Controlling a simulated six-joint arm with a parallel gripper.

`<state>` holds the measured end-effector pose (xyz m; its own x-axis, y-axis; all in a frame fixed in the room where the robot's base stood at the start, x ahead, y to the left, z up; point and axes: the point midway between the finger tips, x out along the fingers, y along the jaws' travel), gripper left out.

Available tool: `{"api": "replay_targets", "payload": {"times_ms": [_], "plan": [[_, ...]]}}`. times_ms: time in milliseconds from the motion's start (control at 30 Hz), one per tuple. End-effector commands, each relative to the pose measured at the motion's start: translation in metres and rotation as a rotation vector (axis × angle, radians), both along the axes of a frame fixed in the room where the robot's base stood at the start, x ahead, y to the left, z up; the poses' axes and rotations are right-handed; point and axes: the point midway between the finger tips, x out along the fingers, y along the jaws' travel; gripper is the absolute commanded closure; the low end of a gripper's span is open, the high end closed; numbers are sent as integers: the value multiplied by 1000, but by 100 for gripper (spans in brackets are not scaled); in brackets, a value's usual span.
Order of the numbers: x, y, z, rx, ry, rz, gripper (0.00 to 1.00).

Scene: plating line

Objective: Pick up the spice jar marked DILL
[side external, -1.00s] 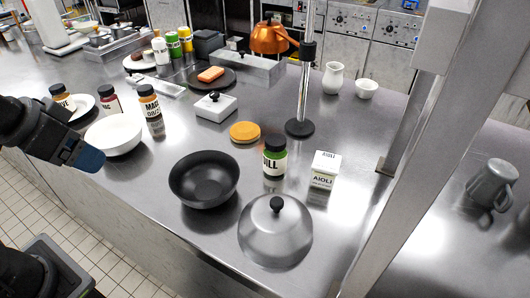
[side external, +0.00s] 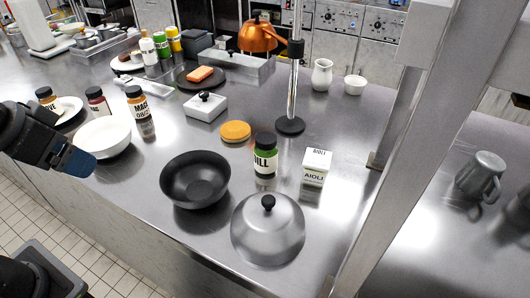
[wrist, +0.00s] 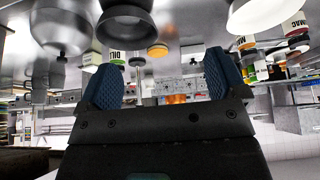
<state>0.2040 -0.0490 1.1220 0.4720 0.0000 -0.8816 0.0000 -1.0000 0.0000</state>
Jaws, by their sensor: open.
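The spice jar marked DILL (side external: 265,157) stands upright on the steel counter, with a dark lid and a green and white label. It is between the black bowl (side external: 195,181) and the white AIOLI box (side external: 316,167). In the wrist view the DILL jar (wrist: 117,57) appears upside down, beyond the left finger. My gripper (wrist: 156,88) is open and empty, its blue textured fingers spread. In the side view my gripper (side external: 84,163) is at the left edge, by the white bowl (side external: 103,139) and well away from the DILL jar.
A steel dome lid (side external: 268,230) stands in front of the DILL jar. A yellow round (side external: 235,131) and a stand's base (side external: 290,125) are behind it. Other labelled jars (side external: 137,97) stand at the left. A steel post (side external: 420,150) rises at the right.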

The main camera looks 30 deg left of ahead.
Motion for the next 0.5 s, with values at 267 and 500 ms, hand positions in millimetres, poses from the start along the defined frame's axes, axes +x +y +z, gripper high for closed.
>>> {"api": "replay_targets", "payload": {"times_ms": [267, 500], "plan": [[20, -6, 16, -14, 27, 33, 9], [97, -36, 51, -43, 105, 179, 9]]}}
